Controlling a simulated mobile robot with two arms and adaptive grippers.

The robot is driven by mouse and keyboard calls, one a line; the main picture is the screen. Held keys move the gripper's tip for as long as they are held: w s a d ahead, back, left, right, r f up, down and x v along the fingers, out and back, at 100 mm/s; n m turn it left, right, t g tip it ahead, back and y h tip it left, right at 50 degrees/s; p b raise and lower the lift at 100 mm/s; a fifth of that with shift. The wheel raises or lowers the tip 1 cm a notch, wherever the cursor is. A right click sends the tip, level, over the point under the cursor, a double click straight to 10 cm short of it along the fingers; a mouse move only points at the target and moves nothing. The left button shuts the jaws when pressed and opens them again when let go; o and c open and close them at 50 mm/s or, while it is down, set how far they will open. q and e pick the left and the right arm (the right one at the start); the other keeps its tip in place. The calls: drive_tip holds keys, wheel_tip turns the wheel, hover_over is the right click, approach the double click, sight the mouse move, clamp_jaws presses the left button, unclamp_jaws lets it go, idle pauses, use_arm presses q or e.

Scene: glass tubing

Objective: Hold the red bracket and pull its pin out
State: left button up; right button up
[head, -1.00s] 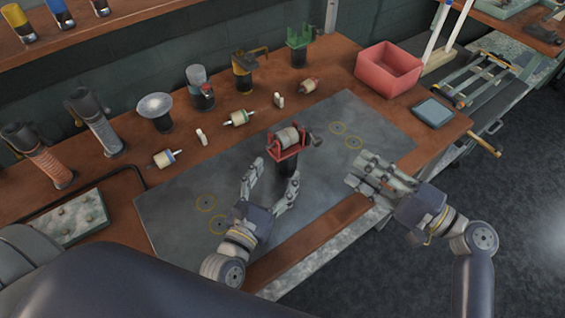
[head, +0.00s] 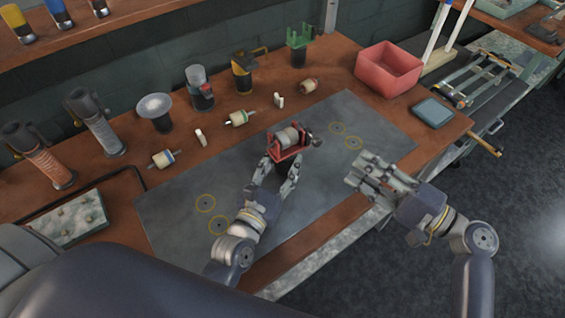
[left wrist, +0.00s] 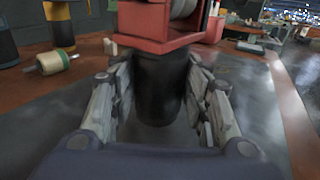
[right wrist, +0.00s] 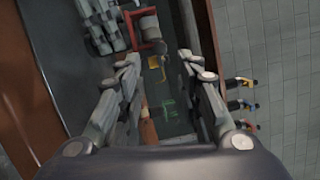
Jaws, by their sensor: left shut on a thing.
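The red bracket (head: 289,155) stands upright on a black post over the grey mat, with a pale roller (head: 287,137) between its arms. The pin's grey head (head: 316,142) sticks out at the bracket's right side; the rest of the pin is hidden. My left gripper (head: 279,168) is shut on the black post (left wrist: 158,88), just below the red frame (left wrist: 150,44). My right gripper (head: 360,171) is open and empty, to the right of the bracket and apart from it. The bracket also shows at the top of the right wrist view (right wrist: 137,47).
Several loose rollers (head: 237,118) lie behind the grey mat (head: 165,215). A row of holders, including a yellow one (head: 243,70) and a green one (head: 299,42), stands along the back. A pink bin (head: 388,68) and a blue pad (head: 432,112) are at the right.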

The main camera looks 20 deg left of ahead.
drive_tip(key=shift+w, duration=0.1)
drive_tip(key=c, duration=0.4)
drive_tip(key=shift+w+a, duration=0.1)
drive_tip(key=shift+w, duration=0.2)
clamp_jaws()
drive_tip(key=w+n+g, duration=0.4)
drive_tip(key=w, duration=0.6)
drive_tip(key=shift+r+g, duration=0.2)
drive_tip(key=shift+g, duration=0.2)
